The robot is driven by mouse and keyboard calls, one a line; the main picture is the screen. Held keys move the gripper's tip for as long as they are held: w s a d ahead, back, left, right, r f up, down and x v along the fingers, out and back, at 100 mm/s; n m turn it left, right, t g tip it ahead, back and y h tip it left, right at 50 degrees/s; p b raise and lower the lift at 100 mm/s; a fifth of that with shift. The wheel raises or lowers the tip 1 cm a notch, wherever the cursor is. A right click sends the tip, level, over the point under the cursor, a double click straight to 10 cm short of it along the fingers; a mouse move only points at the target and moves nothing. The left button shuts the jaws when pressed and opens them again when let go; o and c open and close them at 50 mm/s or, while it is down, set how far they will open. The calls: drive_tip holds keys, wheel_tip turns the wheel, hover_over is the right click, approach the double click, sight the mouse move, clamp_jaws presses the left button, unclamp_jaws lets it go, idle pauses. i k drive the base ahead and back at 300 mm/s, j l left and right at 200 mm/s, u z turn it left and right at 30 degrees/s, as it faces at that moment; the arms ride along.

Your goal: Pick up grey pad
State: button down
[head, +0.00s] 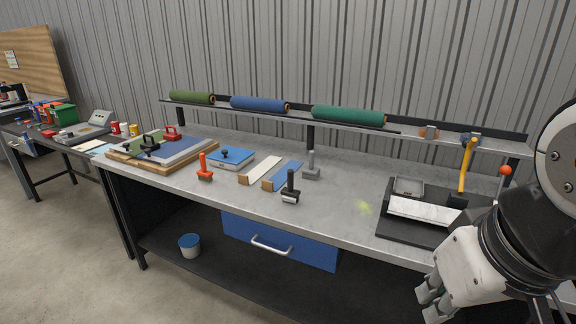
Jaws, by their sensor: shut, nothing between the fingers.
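Which thing is the grey pad is not certain. A grey-blue flat sheet (186,150) lies on a wooden board (124,161) at the left end of the workbench, beside a green piece (138,145). A small grey rectangular piece (408,186) sits on a black mat (387,226) at the right end, behind a long whitish slab (425,210). My gripper (428,304) is at the lower right, in front of the bench edge and apart from both grey things. It is shut and empty.
The workbench top (342,195) is clear between the black-handled tool (290,188) and the mat. A yellow-handled tool (467,165) stands at the mat's back right. Green and blue rolls (258,104) lie on the raised shelf. A blue drawer (280,240) hangs below the top.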

sight(311, 172)
drive_tip(key=i+j+u, duration=0.15)
drive_tip(key=i+j, duration=0.8)
drive_tip(key=i, duration=0.15)
